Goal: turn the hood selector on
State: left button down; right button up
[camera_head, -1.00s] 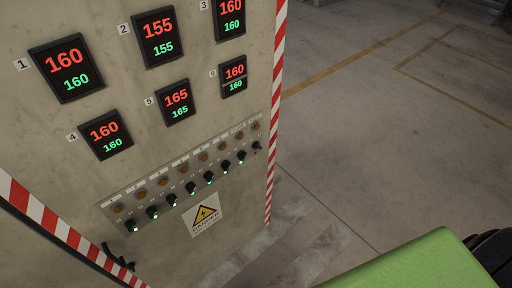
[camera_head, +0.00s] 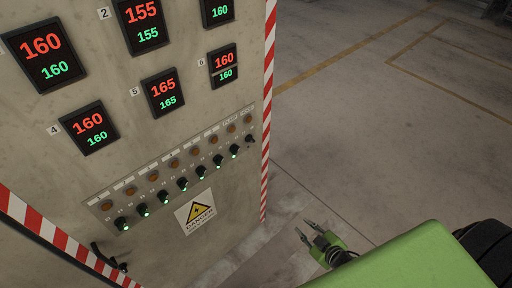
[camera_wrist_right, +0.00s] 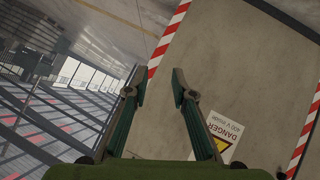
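The control panel strip (camera_head: 165,190) on the cabinet has a row of black selector knobs with orange lamps above. Most knobs glow green; the rightmost knob (camera_head: 250,139) shows no green light. My right gripper (camera_head: 303,226) is low and to the right of the cabinet's striped edge, apart from the panel. In the right wrist view its two fingers (camera_wrist_right: 157,82) are spread with nothing between them. The knobs are not visible there.
Displays with red and green numbers, such as the 165 display (camera_head: 163,92), sit above the panel. A yellow danger sign (camera_head: 196,212) is below it. The floor (camera_head: 370,140) right of the cabinet is clear.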

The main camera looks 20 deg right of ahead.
jog(key=w+a+r+n+t+y, duration=0.1)
jog(key=w+r+n+t, duration=0.1)
jog(key=w+r, duration=0.35)
jog(key=w+a+r+n+t+y, duration=0.1)
jog(key=w+r+t, duration=0.1)
jog(key=r, duration=0.7)
jog(key=n+t+y+b, duration=0.1)
jog(key=n+t+y, duration=0.1)
jog(key=n+y, duration=0.2)
send_near(253, 142)
jog(key=p+x, duration=0.1)
jog(key=x, duration=0.7)
jog(key=shift+w+a+r, duration=0.1)
jog(key=shift+w+r, duration=0.05)
jog(key=shift+w, duration=0.05)
grip_shut()
